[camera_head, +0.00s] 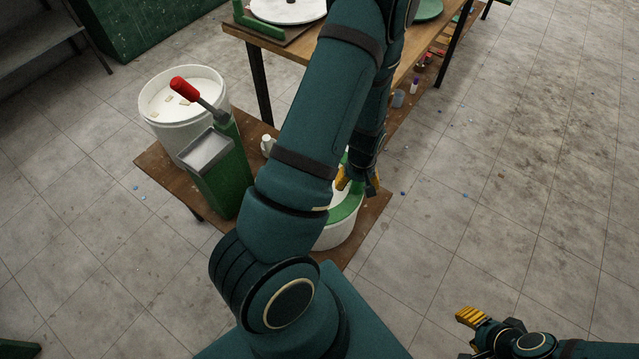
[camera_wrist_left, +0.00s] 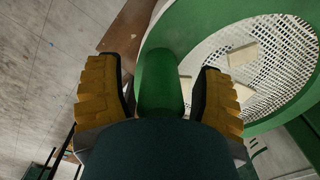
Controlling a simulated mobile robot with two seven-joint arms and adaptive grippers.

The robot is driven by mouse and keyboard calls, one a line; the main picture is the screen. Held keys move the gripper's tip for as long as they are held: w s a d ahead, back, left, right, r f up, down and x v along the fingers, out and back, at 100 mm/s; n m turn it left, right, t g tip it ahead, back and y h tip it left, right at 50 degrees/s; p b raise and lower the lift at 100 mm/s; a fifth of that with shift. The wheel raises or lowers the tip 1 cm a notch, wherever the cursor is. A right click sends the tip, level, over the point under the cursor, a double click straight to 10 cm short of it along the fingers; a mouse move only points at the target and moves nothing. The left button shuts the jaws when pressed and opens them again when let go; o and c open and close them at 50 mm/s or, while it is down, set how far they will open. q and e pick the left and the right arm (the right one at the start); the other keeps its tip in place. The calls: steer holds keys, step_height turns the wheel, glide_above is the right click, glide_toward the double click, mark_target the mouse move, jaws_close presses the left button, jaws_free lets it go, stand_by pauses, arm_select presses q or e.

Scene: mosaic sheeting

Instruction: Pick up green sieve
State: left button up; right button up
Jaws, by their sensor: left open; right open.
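The green sieve (camera_head: 350,211) sits on top of a white bucket (camera_head: 337,236), partly hidden behind my left arm in the head view. In the left wrist view, its green rim (camera_wrist_left: 190,22) surrounds a pale mesh with a few flat pieces on it. The sieve's green handle (camera_wrist_left: 160,80) lies between the yellow fingers of my left gripper (camera_wrist_left: 160,92). The left gripper is open, and I cannot tell whether either finger touches the handle. It also shows at the sieve in the head view (camera_head: 355,184). My right gripper (camera_head: 472,318) is open and empty over the floor.
A low wooden board (camera_head: 160,166) carries the bucket, a green stand (camera_head: 222,182) with a grey tray and red-handled tool (camera_head: 187,90), and a white bucket with pieces (camera_head: 178,108). A wooden table (camera_head: 283,46) stands behind. The floor at right is mostly clear.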

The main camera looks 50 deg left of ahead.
arm_select(q)
steer(key=shift+f, duration=0.35)
steer(key=shift+c, duration=0.2)
jaws_close()
